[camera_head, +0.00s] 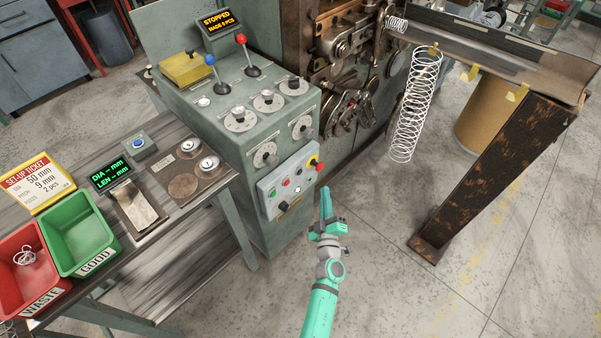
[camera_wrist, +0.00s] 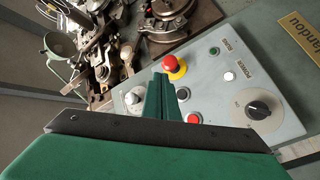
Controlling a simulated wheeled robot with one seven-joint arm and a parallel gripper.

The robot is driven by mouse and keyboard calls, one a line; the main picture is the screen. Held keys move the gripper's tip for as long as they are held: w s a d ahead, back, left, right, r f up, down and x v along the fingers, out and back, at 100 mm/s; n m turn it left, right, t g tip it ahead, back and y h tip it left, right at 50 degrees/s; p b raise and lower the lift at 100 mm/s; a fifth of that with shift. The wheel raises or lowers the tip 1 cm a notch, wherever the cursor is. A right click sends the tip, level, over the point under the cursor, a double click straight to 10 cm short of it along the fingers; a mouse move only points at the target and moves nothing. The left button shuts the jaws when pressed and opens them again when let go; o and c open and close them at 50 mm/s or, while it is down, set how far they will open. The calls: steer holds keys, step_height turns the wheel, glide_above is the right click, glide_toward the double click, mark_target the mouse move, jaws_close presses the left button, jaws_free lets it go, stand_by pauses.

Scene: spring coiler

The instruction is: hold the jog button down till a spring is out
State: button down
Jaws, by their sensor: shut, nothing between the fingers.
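The control panel (camera_head: 290,184) is on the front of the green cabinet and carries several small buttons, a black knob (camera_wrist: 257,108) and a red mushroom button (camera_wrist: 175,66) on a yellow base. I cannot read which button is the jog button. My gripper (camera_head: 326,192) is shut and empty, in front of the panel's right side. A short coil (camera_head: 397,25) shows at the coiling head. A long white spring (camera_head: 416,105) hangs by the chute.
The display (camera_head: 217,20) reads STOPPED. The chute (camera_head: 500,52) stands on a rusty leg (camera_head: 490,165) to the right, with a tan drum (camera_head: 484,122) behind. A bench at left holds a red WASTE bin (camera_head: 22,275) and a green GOOD bin (camera_head: 78,232). Floor right of my arm is clear.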

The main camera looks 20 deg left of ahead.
mark_target(300, 172)
steer(key=w+a, duration=0.2)
steer(key=a, duration=0.5)
steer(key=shift+w+a, duration=0.35)
steer(key=shift+w, duration=0.05)
steer(key=shift+a, duration=0.15)
stand_by(1.8)
steer(key=shift+w+a, duration=0.15)
steer(key=shift+a, duration=0.15)
steer(key=shift+w+a, duration=0.1)
steer(key=shift+a, duration=0.25)
stand_by(4.3)
